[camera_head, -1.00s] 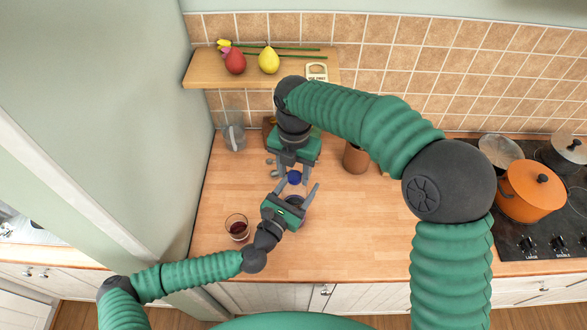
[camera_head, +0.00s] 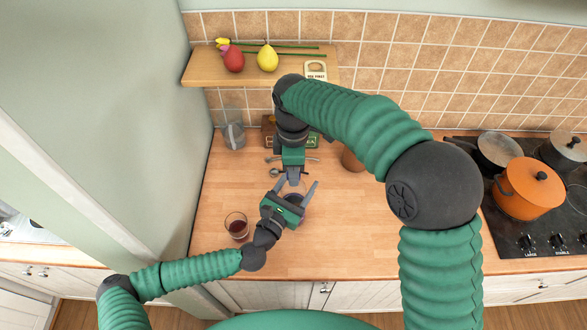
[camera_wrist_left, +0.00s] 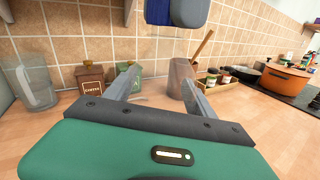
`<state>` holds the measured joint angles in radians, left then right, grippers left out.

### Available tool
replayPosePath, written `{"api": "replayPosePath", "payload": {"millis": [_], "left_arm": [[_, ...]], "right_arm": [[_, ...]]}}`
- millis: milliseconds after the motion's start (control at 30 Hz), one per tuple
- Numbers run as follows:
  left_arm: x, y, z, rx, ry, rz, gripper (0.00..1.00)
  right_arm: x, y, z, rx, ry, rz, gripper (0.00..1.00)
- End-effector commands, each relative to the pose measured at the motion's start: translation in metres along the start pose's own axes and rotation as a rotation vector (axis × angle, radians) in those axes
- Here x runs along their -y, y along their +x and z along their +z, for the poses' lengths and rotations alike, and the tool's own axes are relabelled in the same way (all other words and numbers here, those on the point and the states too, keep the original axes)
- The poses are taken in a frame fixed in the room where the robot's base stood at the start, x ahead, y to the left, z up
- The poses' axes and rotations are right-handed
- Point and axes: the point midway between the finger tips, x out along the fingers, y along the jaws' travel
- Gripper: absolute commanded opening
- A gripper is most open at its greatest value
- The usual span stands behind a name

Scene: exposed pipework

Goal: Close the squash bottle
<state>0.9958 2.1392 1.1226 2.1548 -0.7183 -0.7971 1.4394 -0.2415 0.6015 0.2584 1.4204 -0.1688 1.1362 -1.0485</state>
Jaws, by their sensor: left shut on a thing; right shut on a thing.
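The squash bottle (camera_head: 294,199) is between the fingers of my left gripper (camera_head: 299,182) above the counter; only a dark part shows in the head view. In the left wrist view it is too clear to make out between the finger pads (camera_wrist_left: 162,78). The blue cap (camera_wrist_left: 158,11) shows at the top of the left wrist view, beside a grey finger of my right gripper (camera_wrist_left: 188,12). My right gripper (camera_head: 293,181) points down from above, shut on the cap, over the bottle. The cap is hidden in the head view. I cannot tell whether cap and bottle touch.
A glass with dark red drink (camera_head: 237,228) stands left of my left gripper. A clear jug (camera_head: 233,132) stands at the back left. A brown pot (camera_head: 352,160) stands right of my right gripper. The hob with an orange pot (camera_head: 527,188) is far right.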

Motion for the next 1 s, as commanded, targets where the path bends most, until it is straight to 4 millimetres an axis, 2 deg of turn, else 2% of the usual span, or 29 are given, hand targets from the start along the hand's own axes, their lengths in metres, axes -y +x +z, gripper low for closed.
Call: {"api": "replayPosePath", "payload": {"millis": [100, 500, 633, 733, 867, 900, 1000], "left_arm": [[0.0038, -0.0005, 0.0008, 0.002, 0.004, -0.009, 0.0], [0.0054, -0.0008, 0.0013, 0.003, 0.004, -0.013, 0.0], [0.0059, -0.0009, 0.0014, 0.003, 0.003, -0.014, 0.0], [0.0063, -0.001, 0.0015, 0.004, 0.003, -0.015, 0.0], [0.0067, -0.0011, 0.0016, 0.004, 0.003, -0.016, 0.0], [0.0067, -0.0012, 0.0016, 0.004, 0.003, -0.016, 0.0], [0.0062, -0.0011, 0.0015, 0.003, 0.002, -0.014, 0.0]], "right_arm": [[-0.0008, -0.001, -0.0041, -0.007, 0.395, 0.005, 0.0], [-0.002, -0.0005, -0.0047, -0.011, 1.787, -0.002, 0.0], [-0.0023, -0.0003, -0.0045, -0.012, 2.178, -0.006, 0.0], [-0.0026, -0.0003, -0.004, -0.012, 2.376, -0.008, 0.0], [-0.0029, -0.0004, -0.0035, -0.013, 2.363, -0.009, 0.0], [-0.0029, -0.0005, -0.0035, -0.013, 2.362, -0.009, 0.32], [-0.0026, -0.0003, -0.0031, -0.011, 2.361, -0.008, 0.45]]}}
